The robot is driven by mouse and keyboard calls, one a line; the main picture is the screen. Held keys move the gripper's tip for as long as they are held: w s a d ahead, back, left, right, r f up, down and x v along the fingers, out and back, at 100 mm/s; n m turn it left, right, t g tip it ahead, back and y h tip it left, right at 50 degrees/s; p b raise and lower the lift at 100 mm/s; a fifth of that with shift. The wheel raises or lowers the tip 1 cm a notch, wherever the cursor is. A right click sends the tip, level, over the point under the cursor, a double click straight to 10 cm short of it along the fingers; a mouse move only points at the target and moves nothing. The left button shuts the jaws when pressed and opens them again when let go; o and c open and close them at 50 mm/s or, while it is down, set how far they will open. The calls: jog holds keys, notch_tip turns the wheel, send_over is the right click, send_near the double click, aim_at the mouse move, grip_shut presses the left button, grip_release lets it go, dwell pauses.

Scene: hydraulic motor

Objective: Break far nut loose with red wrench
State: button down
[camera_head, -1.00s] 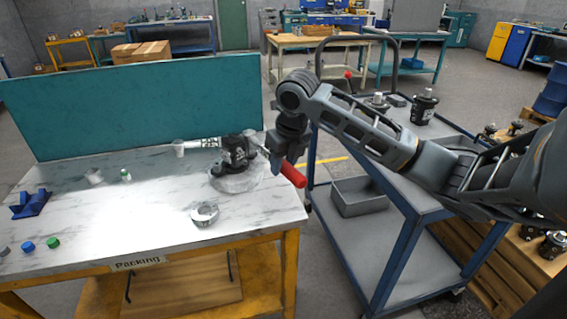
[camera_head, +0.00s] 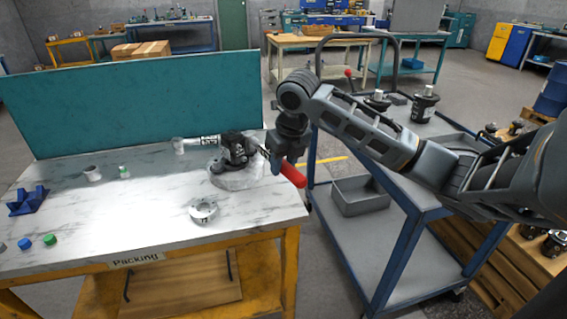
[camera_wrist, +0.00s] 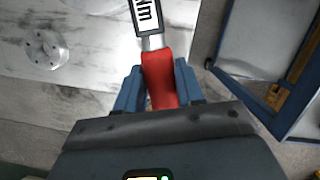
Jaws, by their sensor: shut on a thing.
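My gripper (camera_head: 281,168) is shut on the red wrench (camera_head: 293,174) beside the right edge of the marble-topped bench. In the wrist view the red handle (camera_wrist: 159,79) sits between my two blue fingers (camera_wrist: 158,90), and its metal shank with a white label points up out of the frame. The black hydraulic motor (camera_head: 235,150) stands on a round light base (camera_head: 238,178) on the bench, left of my gripper. The wrench's head reaches toward the motor; my gripper and the small scale hide whether it sits on a nut. The far nut cannot be made out.
A round metal flange (camera_head: 203,211) lies near the bench's front and also shows in the wrist view (camera_wrist: 45,49). Cups, a blue block (camera_head: 29,201) and small caps lie at left. A teal panel (camera_head: 140,105) backs the bench. A blue-framed cart (camera_head: 400,215) stands at right.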

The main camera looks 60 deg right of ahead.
jog(key=shift+s+f, duration=0.15)
jog(key=shift+f, duration=0.2)
jog(key=shift+s+d+n+b, duration=0.3)
jog(key=shift+d+n+b, duration=0.1)
jog(key=shift+d+b, duration=0.2)
jog(key=shift+s+d+n+y+b, duration=0.15)
jog(key=shift+s+d+n+b, duration=0.1)
jog(key=shift+d+n+b, duration=0.2)
jog(key=shift+s+d+n+y+b, duration=0.2)
jog(key=shift+d+n+b, duration=0.1)
jog(key=shift+d, duration=0.2)
jog(key=shift+d, duration=0.2)
jog(key=shift+s+d+n+b, duration=0.2)
jog(key=shift+d+n+b, duration=0.45)
jog(key=shift+d+b, duration=0.25)
jog(key=shift+s+d+n+y+b, duration=0.2)
jog(key=shift+d+n+b, duration=0.4)
jog(key=shift+b, duration=1.4)
